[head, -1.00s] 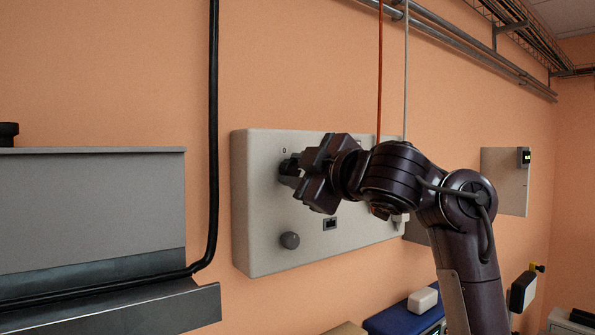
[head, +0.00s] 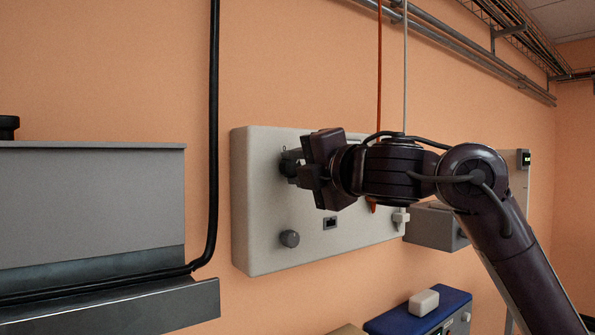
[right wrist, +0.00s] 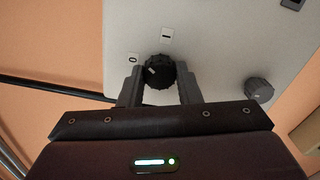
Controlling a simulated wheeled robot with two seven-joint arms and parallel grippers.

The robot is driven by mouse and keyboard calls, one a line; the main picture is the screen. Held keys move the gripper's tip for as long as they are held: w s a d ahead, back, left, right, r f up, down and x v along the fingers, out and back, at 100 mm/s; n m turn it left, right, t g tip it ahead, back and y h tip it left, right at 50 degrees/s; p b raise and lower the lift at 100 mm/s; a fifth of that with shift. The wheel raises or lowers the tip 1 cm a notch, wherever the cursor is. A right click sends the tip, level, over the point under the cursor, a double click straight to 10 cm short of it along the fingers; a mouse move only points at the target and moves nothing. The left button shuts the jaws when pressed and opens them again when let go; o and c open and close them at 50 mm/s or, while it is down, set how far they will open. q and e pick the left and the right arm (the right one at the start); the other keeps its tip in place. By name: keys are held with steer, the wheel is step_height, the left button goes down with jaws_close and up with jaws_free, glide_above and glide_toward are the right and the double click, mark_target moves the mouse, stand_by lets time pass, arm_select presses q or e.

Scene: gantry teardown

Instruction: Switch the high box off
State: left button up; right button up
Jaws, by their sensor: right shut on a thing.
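The high box is a pale grey panel (head: 262,220) on the orange wall. Its black rotary knob (head: 289,162) is at the upper left of its front; it also shows in the right wrist view (right wrist: 160,70). My right gripper (head: 299,167) is shut on this knob, with a finger on each side of it in the right wrist view. A white mark on the knob points to the left, roughly toward the "0" label (right wrist: 133,58). The "I" label (right wrist: 166,36) is above the knob in that view. My left gripper is not in view.
A second, round grey knob (head: 289,239) sits lower on the box, beside a small dark window (head: 330,223). A black pipe (head: 213,120) runs down the wall at the left. A grey cabinet (head: 90,205) stands at far left. A blue-topped case (head: 420,314) is below right.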

steer(key=n, duration=0.3)
steer(key=shift+f+n, duration=0.2)
steer(key=shift+n, duration=0.1)
steer(key=shift+f+n+b, duration=0.1)
steer(key=shift+n+b, duration=0.35)
steer(key=shift+n, duration=1.25)
steer(key=shift+a, duration=0.1)
steer(key=o, duration=1)
steer(key=shift+c, duration=0.2)
steer(key=b+v, duration=0.4)
steer(key=v, duration=0.4)
